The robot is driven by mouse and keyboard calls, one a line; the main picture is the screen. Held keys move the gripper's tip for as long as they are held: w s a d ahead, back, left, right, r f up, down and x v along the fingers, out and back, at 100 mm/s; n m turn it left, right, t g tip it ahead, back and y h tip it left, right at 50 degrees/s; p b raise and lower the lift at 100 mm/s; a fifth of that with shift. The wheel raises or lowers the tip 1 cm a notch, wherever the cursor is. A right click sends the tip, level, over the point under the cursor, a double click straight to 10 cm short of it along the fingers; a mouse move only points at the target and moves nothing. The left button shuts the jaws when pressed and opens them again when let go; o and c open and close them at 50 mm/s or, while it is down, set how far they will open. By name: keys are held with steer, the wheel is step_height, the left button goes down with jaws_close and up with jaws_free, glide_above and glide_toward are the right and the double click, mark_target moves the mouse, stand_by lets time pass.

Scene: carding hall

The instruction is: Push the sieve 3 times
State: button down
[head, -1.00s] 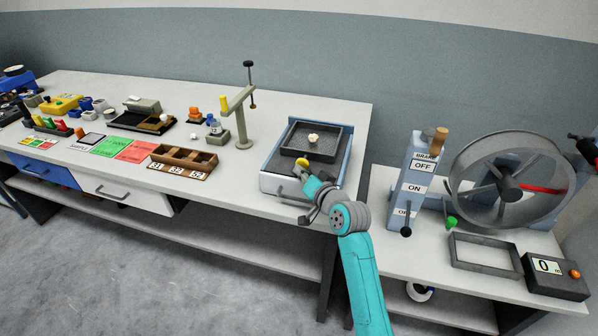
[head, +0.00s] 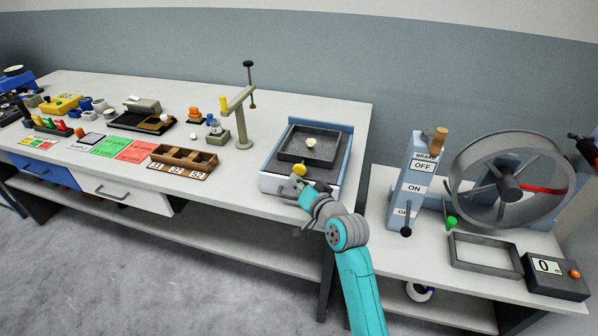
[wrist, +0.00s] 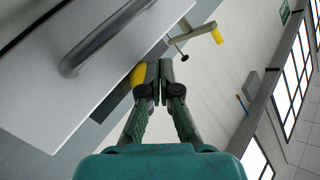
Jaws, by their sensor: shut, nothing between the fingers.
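The sieve (head: 324,155) is a dark square tray on a blue-and-white stand (head: 345,160) near the bench's right end. A pale lump (head: 312,142) lies in it. A yellow knob (head: 299,169) sits at its front edge; in the wrist view it shows as a yellow patch (wrist: 137,75) partly behind a finger. My gripper (head: 298,180) is at the front of the sieve, close to the knob; I cannot tell whether they touch. In the wrist view its fingertips (wrist: 160,70) are together with nothing between them.
A grey post with an arm (head: 240,120) stands left of the sieve. A wooden compartment box (head: 183,165) and coloured cards (head: 117,146) lie further left. On the right are a brake lever box (head: 412,185), a large wheel (head: 470,170) and a counter (head: 555,280).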

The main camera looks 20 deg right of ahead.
steer(key=shift+s+a, duration=0.75)
steer(key=shift+s, duration=0.3)
steer(key=shift+s+a, duration=0.75)
steer(key=shift+s, duration=0.25)
stand_by(0.7)
steer(key=s+a, duration=0.2)
steer(key=s, duration=0.1)
steer(key=shift+a, duration=0.1)
steer(key=w+d, duration=0.5)
steer(key=w, duration=0.2)
stand_by(0.6)
steer(key=shift+w+d, duration=0.15)
steer(key=shift+d, duration=0.05)
stand_by(1.3)
steer(key=shift+w+d, duration=0.15)
steer(key=shift+w, duration=0.05)
